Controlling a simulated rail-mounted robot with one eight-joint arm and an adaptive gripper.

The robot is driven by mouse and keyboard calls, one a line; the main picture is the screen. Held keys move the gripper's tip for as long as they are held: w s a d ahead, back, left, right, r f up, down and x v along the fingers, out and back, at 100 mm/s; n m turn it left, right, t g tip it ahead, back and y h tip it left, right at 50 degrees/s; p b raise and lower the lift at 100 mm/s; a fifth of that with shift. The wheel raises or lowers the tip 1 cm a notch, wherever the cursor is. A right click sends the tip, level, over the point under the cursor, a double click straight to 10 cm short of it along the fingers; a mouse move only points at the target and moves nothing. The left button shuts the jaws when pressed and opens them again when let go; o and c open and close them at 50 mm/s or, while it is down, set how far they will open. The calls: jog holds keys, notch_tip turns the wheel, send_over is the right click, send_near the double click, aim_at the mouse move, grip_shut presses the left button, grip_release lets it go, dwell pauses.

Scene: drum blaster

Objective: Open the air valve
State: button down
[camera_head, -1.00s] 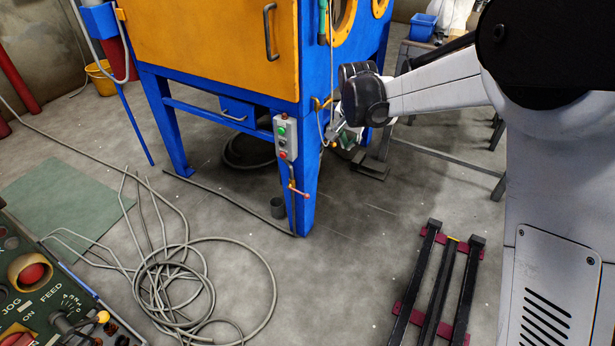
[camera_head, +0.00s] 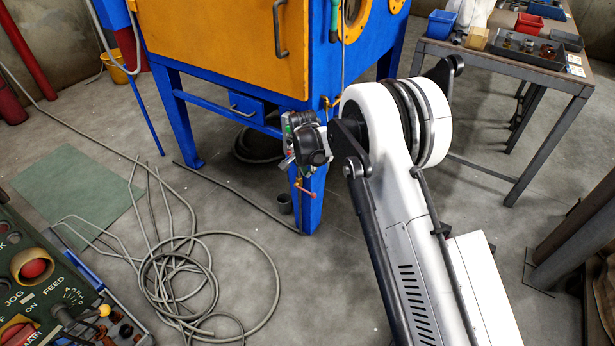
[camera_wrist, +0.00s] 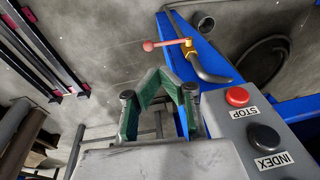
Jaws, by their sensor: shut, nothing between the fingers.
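The air valve (camera_head: 305,188) is a small brass fitting with a red ball-ended lever, low on the blue front leg of the blast cabinet. In the wrist view the valve's red lever (camera_wrist: 166,44) points left from the brass body, above a grey hose bend. My gripper (camera_wrist: 157,78) is shut and empty, its green fingers meeting in a peak just below the lever in the picture. A gap shows between fingers and lever. In the head view my wrist covers most of the control box, and the fingertips are hard to make out.
The control box (camera_wrist: 250,130) with STOP and INDEX buttons is close beside my gripper at right. The blue leg (camera_head: 312,215) stands behind. Grey hose coils (camera_head: 175,285) lie on the floor at left. A workbench (camera_head: 500,55) stands at back right.

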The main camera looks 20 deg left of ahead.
aim_at(309, 193)
jog(key=b+x, duration=0.4)
jog(key=x, duration=0.8)
jog(key=shift+f, duration=0.2)
jog(key=shift+w+d, duration=0.1)
jog(key=shift+d, duration=0.1)
jog(key=shift+f+y, duration=0.1)
jog(key=shift+y, duration=0.2)
